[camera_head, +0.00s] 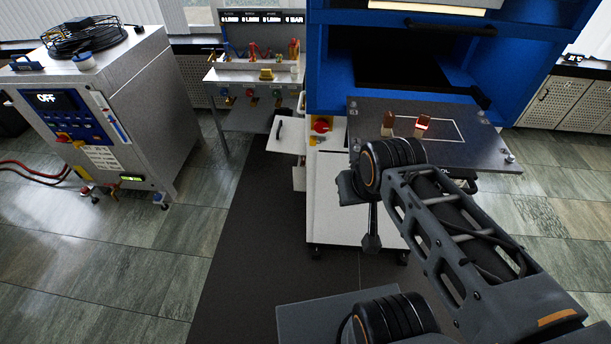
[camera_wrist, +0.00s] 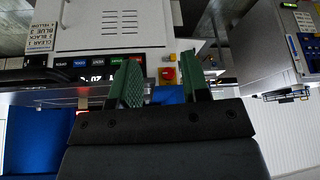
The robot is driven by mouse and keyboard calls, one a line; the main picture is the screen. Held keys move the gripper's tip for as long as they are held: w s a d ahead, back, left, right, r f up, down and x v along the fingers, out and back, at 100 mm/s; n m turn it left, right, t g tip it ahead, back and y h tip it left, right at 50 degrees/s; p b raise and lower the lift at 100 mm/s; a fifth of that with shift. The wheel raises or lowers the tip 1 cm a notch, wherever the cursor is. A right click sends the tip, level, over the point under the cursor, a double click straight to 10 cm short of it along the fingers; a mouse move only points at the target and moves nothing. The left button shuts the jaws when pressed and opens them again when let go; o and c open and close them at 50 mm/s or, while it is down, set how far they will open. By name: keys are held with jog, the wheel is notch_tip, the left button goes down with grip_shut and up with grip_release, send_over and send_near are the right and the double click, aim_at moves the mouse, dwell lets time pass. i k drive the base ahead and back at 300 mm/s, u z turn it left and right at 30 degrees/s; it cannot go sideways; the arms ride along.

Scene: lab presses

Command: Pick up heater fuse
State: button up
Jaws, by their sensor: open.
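I cannot make out a heater fuse for certain in either view. My gripper (camera_wrist: 160,65) shows in the wrist view with its two green fingers spread apart and nothing seen between them. Beyond the fingers is a light panel (camera_wrist: 112,25) with a vent grille, a row of dark labelled blocks (camera_wrist: 85,61) and a red knob on a yellow plate (camera_wrist: 167,74). In the head view my arm reaches to the front of the blue and white press (camera_head: 335,200), and the fingertips are not clear there.
A dark metal plate (camera_head: 470,150) with two small brown and red pieces juts from the press beside my arm. A white panel (camera_head: 300,138) sticks out at its left. A grey cabinet (camera_head: 140,95) reading OFF stands left. Floor between them is clear.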

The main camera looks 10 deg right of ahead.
aim_at(388, 118)
jog(key=z, duration=2.05)
jog(key=k, duration=1.15)
jog(key=u, duration=1.5)
jog(key=i, duration=0.5)
jog(key=u, duration=0.05)
